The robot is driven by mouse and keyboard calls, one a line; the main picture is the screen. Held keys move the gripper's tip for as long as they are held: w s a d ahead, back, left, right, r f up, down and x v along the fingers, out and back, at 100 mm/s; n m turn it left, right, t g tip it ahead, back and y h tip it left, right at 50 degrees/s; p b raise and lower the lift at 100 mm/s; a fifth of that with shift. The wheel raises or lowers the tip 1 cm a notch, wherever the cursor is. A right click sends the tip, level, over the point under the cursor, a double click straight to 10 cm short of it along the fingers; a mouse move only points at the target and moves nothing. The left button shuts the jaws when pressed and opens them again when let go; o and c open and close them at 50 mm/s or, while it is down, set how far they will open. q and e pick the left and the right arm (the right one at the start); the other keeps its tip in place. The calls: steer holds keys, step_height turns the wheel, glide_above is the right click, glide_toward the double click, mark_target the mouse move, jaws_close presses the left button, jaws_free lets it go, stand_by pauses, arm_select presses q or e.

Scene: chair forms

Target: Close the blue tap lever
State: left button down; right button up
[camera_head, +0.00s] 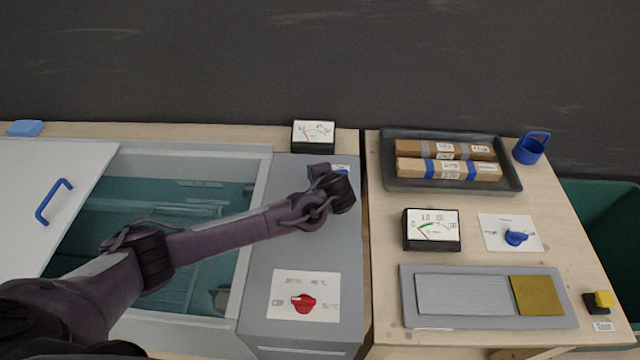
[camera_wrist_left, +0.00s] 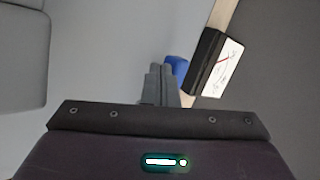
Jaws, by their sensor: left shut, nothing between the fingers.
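A blue part (camera_head: 342,168), apparently the tap lever, shows at the far end of the grey panel, mostly hidden behind my left gripper. In the left wrist view the blue part (camera_wrist_left: 178,68) appears just right of the fingertips. My left gripper (camera_wrist_left: 158,70) is shut and empty, with its fingers close beside the blue part; I cannot tell whether they touch. In the head view my left gripper (camera_head: 320,171) is over the far end of the grey panel. The lever's position is hidden. My right gripper is not in view.
A gauge (camera_head: 313,135) stands behind the lever. A red knob (camera_head: 302,303) is on the near grey panel (camera_head: 260,240). Left is a tank with a sliding lid (camera_head: 40,190). The right table holds a tray (camera_head: 392,180), a second gauge (camera_head: 432,230) and a blue knob (camera_head: 516,238).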

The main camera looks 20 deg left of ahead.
arm_select(q)
steer(key=shift+w+a, duration=0.15)
steer(key=shift+w, duration=0.15)
stand_by(0.4)
steer(key=shift+r, duration=0.1)
